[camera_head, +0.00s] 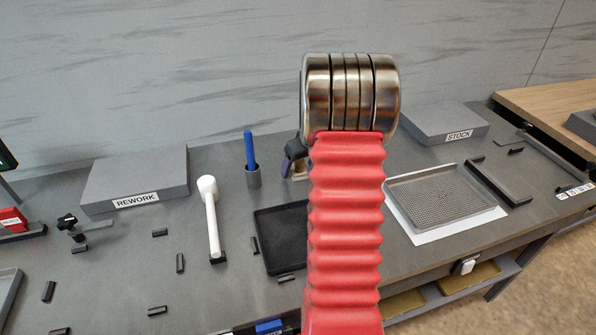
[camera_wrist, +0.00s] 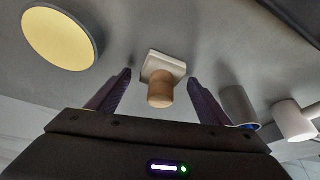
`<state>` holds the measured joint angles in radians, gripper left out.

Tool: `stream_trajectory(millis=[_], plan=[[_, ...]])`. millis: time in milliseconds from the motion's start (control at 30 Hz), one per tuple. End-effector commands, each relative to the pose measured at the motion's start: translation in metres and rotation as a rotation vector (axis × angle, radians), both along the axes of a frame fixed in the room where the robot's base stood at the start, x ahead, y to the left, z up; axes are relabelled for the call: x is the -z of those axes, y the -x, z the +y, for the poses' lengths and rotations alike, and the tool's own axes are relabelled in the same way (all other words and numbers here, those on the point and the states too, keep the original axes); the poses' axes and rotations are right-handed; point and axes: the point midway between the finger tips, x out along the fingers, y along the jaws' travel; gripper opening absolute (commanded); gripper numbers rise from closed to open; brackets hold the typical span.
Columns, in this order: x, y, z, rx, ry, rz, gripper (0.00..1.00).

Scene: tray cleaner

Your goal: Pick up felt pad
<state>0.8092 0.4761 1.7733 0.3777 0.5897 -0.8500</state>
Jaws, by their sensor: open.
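The felt pad (camera_wrist: 176,64), a pale square base with a light wooden knob (camera_wrist: 160,88), shows in the wrist view on the grey table. My gripper (camera_wrist: 160,77) is open, with one dark finger on each side of the knob in that view. I see no contact between the fingers and the knob. In the head view my red arm hides most of this spot. Only a small pale bit of the pad (camera_head: 299,176) and a dark part of my gripper (camera_head: 293,151) show left of the arm.
A black tray (camera_head: 268,254) lies in front. A perforated tray (camera_head: 440,197) lies right. A yellow disc (camera_wrist: 60,38) shows in the wrist view.

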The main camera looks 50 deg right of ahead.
Motion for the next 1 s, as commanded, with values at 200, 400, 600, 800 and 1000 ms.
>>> stream_trajectory(millis=[200, 400, 600, 800, 1000], plan=[[0.0008, -0.0007, -0.0003, 0.000, 0.000, -0.001, 0.73], [0.0008, -0.0005, -0.0002, 0.000, 0.000, -0.001, 0.73], [0.0008, -0.0005, -0.0002, 0.000, 0.000, -0.001, 0.68], [0.0007, -0.0005, -0.0002, 0.000, 0.000, -0.001, 0.54], [0.0008, -0.0005, -0.0001, 0.000, 0.000, 0.000, 0.40]])
